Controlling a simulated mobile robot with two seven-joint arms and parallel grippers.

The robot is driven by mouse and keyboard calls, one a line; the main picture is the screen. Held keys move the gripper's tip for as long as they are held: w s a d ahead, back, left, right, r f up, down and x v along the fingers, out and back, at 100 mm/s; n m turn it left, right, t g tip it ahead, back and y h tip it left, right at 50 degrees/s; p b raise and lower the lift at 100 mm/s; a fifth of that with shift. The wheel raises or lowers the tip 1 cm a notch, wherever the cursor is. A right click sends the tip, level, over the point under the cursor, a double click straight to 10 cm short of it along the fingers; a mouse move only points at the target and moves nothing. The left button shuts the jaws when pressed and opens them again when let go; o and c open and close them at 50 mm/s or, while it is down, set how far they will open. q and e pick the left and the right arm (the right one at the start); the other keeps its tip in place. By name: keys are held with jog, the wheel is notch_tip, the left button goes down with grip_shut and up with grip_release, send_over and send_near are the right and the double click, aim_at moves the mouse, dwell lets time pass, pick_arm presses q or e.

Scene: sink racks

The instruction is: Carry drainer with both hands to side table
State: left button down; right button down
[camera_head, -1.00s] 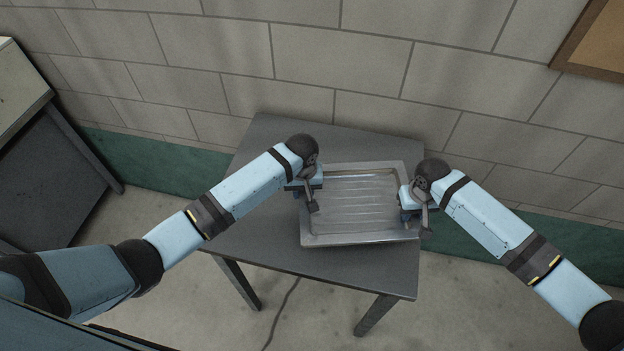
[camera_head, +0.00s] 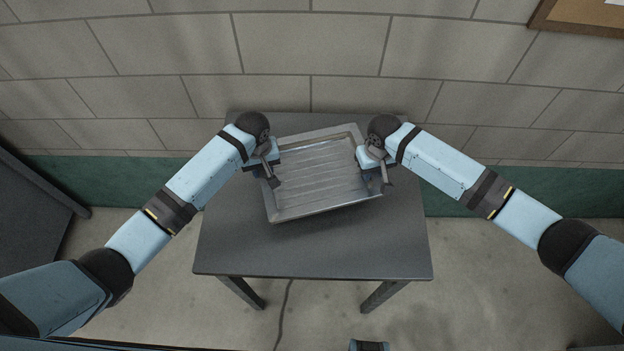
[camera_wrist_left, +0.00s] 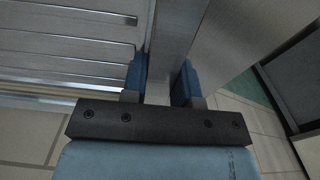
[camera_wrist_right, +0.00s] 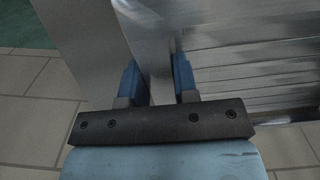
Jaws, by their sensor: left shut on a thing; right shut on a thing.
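The drainer is a shallow metal tray (camera_head: 318,214) with a raised rim and long ridges in its floor. It is over the grey side table (camera_head: 320,255), turned at a slight angle to it; I cannot tell if it touches the top. My left gripper (camera_head: 270,172) is shut on its left rim. In the left wrist view the rim passes between the blue fingers (camera_wrist_left: 160,85). My right gripper (camera_head: 380,166) is shut on its right rim. In the right wrist view the blue fingers (camera_wrist_right: 157,85) pinch that rim.
A block wall (camera_head: 310,55) with a green lower band stands behind the table. A dark cabinet (camera_head: 30,225) stands at the far left. The table's front part is bare. A cable (camera_head: 284,312) runs along the floor below the table.

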pick_arm(q)
jog(key=shift+w+a, duration=0.15)
jog(key=shift+a, duration=0.2)
pick_arm(e)
jog(key=shift+w, duration=0.2)
jog(key=shift+f, duration=0.1)
